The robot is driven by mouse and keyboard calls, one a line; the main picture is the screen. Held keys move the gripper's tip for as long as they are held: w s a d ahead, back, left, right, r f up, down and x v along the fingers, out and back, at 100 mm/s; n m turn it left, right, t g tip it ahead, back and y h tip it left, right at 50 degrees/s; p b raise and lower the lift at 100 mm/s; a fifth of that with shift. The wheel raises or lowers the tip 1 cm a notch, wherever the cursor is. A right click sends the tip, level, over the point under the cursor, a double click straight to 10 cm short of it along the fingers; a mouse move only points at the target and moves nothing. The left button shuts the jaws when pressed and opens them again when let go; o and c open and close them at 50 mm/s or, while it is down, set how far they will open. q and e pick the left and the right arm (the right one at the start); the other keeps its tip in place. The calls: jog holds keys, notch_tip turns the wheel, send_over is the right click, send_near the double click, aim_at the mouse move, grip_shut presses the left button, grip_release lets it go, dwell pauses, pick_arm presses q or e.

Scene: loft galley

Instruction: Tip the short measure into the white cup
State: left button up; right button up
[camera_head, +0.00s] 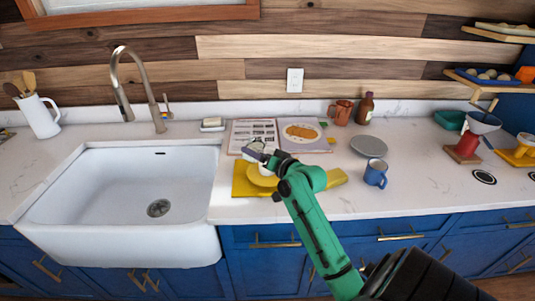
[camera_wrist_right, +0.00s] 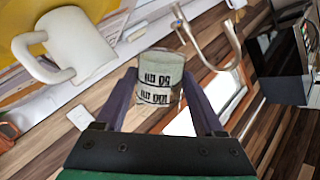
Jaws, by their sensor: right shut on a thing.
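My right gripper (camera_head: 258,152) is above the yellow board and plate. Its two dark purple fingers (camera_wrist_right: 158,96) are shut on the short measure (camera_wrist_right: 160,78), a pale grey-green vessel with black ml markings, which read upside down in the wrist view. Its contents cannot be seen. The white cup (camera_head: 265,169) stands on the yellow plate (camera_head: 260,179), partly hidden by my gripper. In the wrist view the white cup (camera_wrist_right: 80,43), with its handle, is left of the measure with a gap between them in the picture. My left gripper is not in view.
A yellow board (camera_head: 242,188) lies under the plate. An open book (camera_head: 300,133) lies behind it. A blue mug (camera_head: 375,173) and grey plate (camera_head: 369,146) are to the right. The white sink (camera_head: 130,175) is left. Counter is free between sink and board.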

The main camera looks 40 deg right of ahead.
jog(key=shift+d+r+m+p, duration=0.15)
jog(key=shift+r+m+p, duration=0.25)
jog(key=shift+m, duration=0.1)
dwell(0.4)
jog(key=shift+f+m+y, duration=0.4)
jog(key=shift+m, duration=0.3)
dwell(0.6)
jog(key=shift+d+r+m+g+p, duration=0.1)
jog(key=shift+r+m+g+p, duration=0.25)
jog(key=shift+m+p, duration=0.3)
dwell(0.8)
jog(key=shift+f+m+y, duration=0.3)
jog(key=shift+m+y, duration=0.2)
jog(key=shift+m, duration=0.15)
dwell(0.8)
jog(key=shift+w+d+r+m+y+p, duration=0.15)
jog(key=shift+d+r+m+y+p, duration=0.25)
jog(key=shift+d+m+p, duration=0.4)
dwell(0.6)
jog(key=shift+d+r+m+y+p, duration=0.1)
jog(key=shift+r+m+y+p, duration=0.4)
jog(key=shift+p, duration=0.55)
jog(key=shift+f, duration=0.25)
